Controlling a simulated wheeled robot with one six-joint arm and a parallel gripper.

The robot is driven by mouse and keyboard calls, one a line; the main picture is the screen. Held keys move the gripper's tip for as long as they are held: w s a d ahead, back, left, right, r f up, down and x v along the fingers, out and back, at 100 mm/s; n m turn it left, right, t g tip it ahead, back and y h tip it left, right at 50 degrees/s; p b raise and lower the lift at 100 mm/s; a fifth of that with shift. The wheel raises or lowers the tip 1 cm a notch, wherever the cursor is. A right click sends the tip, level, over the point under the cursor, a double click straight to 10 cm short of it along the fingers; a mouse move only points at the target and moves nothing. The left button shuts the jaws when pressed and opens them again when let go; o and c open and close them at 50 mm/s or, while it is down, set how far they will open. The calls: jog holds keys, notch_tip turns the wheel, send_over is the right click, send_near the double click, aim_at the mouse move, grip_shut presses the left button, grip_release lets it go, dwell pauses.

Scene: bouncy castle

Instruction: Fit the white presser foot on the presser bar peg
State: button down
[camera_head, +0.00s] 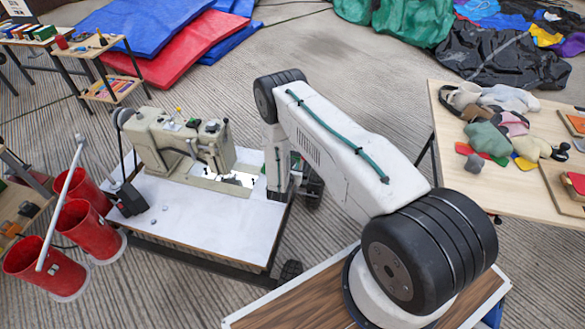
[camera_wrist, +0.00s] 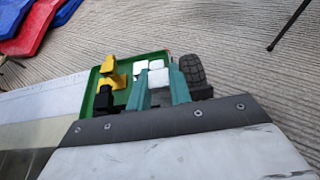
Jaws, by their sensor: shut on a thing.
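My gripper (camera_wrist: 159,76) shows in the wrist view as two teal fingers, shut on a small white piece (camera_wrist: 158,79) that looks like the white presser foot. The fingers hide part of it. They are over or beside a green tray (camera_wrist: 92,78) holding yellow, black and other white pieces. In the head view my arm reaches down to the right end of the sewing table, and my fingers cannot be made out there. The beige sewing machine (camera_head: 165,140) stands on the table to the left of my arm. I cannot make out its presser bar peg.
A wooden table (camera_head: 450,150) with cloth scraps stands at the right. Blue and red mats (camera_head: 185,55) lie behind.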

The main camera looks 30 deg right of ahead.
jog(key=shift+f, duration=0.6)
jog(key=c, duration=1.3)
grip_release()
jog(key=shift+r, duration=0.1)
